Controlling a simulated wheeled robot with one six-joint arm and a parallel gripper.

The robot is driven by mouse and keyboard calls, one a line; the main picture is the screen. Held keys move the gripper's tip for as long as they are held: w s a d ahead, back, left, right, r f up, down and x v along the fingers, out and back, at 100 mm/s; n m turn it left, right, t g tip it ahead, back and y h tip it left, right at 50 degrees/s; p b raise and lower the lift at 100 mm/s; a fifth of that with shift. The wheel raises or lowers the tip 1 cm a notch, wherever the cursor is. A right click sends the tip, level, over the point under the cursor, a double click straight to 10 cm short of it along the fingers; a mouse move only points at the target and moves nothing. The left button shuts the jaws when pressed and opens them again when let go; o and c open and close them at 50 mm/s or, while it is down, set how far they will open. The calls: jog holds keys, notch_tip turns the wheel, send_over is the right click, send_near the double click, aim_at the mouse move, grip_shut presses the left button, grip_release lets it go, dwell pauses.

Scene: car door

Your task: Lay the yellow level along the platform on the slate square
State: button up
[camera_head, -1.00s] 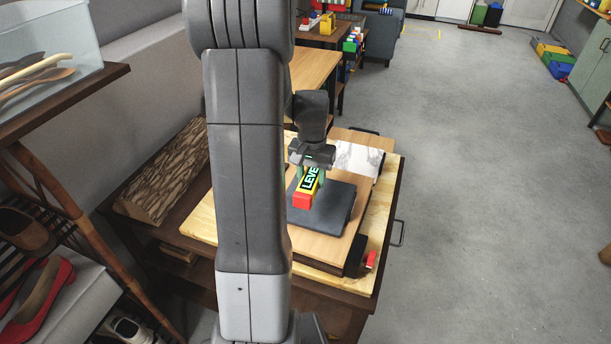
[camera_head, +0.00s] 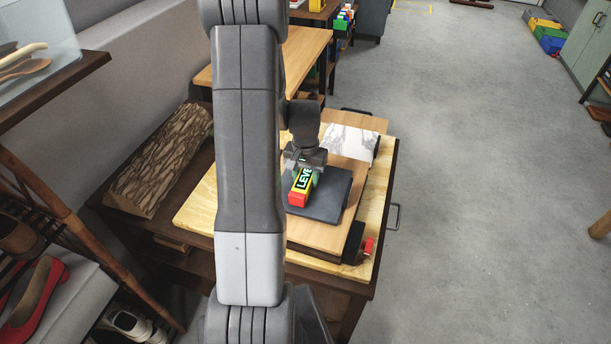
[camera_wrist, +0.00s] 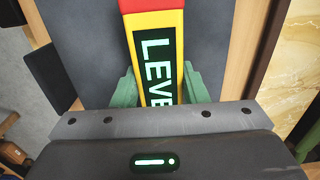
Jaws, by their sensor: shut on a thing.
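The yellow level (camera_head: 301,188) has a red end and a dark label reading "LEVE". It lies over the slate square (camera_head: 336,193), a dark grey pad on the wooden platform (camera_head: 313,233). My gripper (camera_head: 303,174) is shut on the level, and its green fingers show on both sides. In the wrist view the level (camera_wrist: 157,52) runs away from my gripper (camera_wrist: 165,88), with the slate (camera_wrist: 215,42) beneath. I cannot tell whether the level touches the slate.
A white marble piece (camera_head: 351,143) lies behind the slate. A small red item (camera_head: 369,245) sits at the platform's front right corner. A bark-covered log (camera_head: 165,160) lies on the left of the table. My arm hides part of the table.

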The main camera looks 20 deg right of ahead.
aim_at(305, 175)
jog(key=o, duration=1.1)
jog(key=shift+r, duration=0.15)
notch_tip(305, 175, up, 12)
jog(key=shift+f, duration=0.1)
